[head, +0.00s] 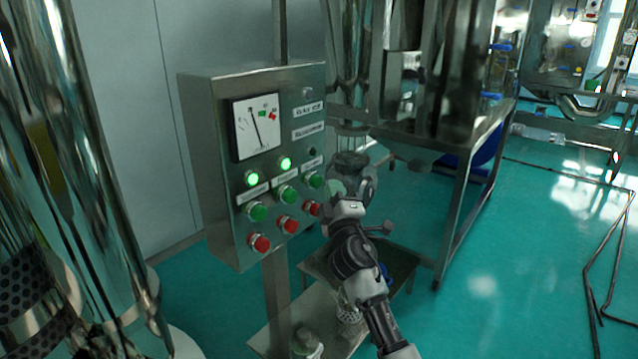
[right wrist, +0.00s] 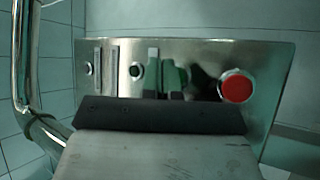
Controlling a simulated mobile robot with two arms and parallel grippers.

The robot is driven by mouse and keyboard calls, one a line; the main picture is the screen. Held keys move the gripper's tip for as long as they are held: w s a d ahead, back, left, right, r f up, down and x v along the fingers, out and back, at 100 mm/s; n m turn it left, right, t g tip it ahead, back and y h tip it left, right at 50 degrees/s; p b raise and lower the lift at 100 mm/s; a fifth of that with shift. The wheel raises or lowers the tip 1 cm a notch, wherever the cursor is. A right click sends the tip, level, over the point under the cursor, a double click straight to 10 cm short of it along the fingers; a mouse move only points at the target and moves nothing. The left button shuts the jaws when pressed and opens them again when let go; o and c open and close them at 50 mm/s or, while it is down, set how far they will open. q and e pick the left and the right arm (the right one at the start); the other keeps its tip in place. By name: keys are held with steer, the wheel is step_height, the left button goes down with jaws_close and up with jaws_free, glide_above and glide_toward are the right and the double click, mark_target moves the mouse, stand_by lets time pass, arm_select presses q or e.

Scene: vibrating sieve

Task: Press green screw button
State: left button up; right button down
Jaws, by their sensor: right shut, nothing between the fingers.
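A steel control box (head: 215,150) carries a row of green buttons above a row of red buttons. The rightmost green button (head: 316,180) sits above the rightmost red button (head: 312,208). The labels are too small to read, so I cannot tell which button is the screw one. My right gripper (head: 338,190) is shut and empty beside the box's right column. In the right wrist view, my gripper covers part of the green button (right wrist: 175,75), and the red button (right wrist: 236,86) shows clear to its right. I cannot tell whether the fingertips touch the button. My left gripper is out of view.
A white meter (head: 256,127) and two lit green lamps (head: 251,178) are on the box. A small low table (head: 285,318) stands beneath it. A shiny steel vessel (head: 75,150) stands at left. The green floor (head: 500,270) at right is mostly open.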

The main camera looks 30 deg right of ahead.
steer(key=shift+w+a, duration=0.1)
steer(key=shift+w, duration=0.05)
steer(key=shift+w+a+b, duration=0.1)
steer(key=shift+w+b, duration=0.2)
steer(key=shift+w+a+b, duration=0.2)
steer(key=shift+w+b, duration=0.15)
steer(key=shift+w, duration=0.05)
stand_by(1.1)
steer(key=shift+s, duration=0.1)
steer(key=shift+s+d+p, duration=0.35)
steer(key=shift+s+p, duration=0.05)
steer(key=shift+s, duration=0.3)
steer(key=s, duration=0.1)
steer(key=s+d+p, duration=0.1)
steer(key=s, duration=0.1)
steer(key=s+d+p, duration=0.1)
steer(key=shift+s, duration=0.35)
